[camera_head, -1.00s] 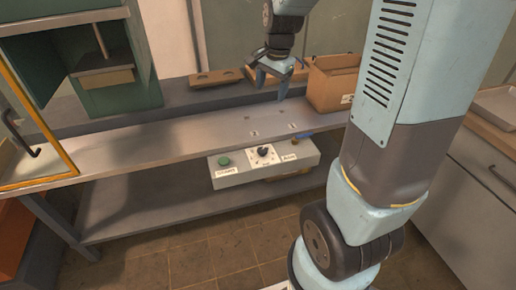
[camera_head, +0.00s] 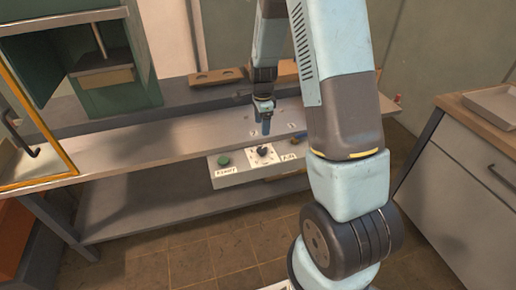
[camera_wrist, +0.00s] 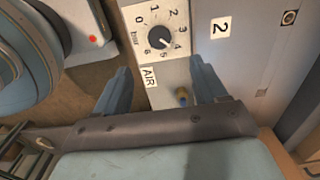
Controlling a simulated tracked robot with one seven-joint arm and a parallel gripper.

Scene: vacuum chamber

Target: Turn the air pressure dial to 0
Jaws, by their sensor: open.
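The air pressure dial (camera_head: 262,151) is a black knob on a white scale, on the front of a grey control box (camera_head: 240,179) under the bench edge. In the wrist view, the dial (camera_wrist: 160,38) has numbers 0 to 6, "bar" and an AIR label below; its pointer seems to face about 4. My gripper (camera_head: 266,127) points down at the bench edge, just above the dial in the picture. In the wrist view, my gripper (camera_wrist: 161,84) is open and empty, its fingers apart and below the dial in the picture. They do not grip the knob.
A green button (camera_head: 224,160) with a START label sits left of the dial. The bench top (camera_head: 160,138) is clear at left. A grey cabinet (camera_head: 465,170) stands at right.

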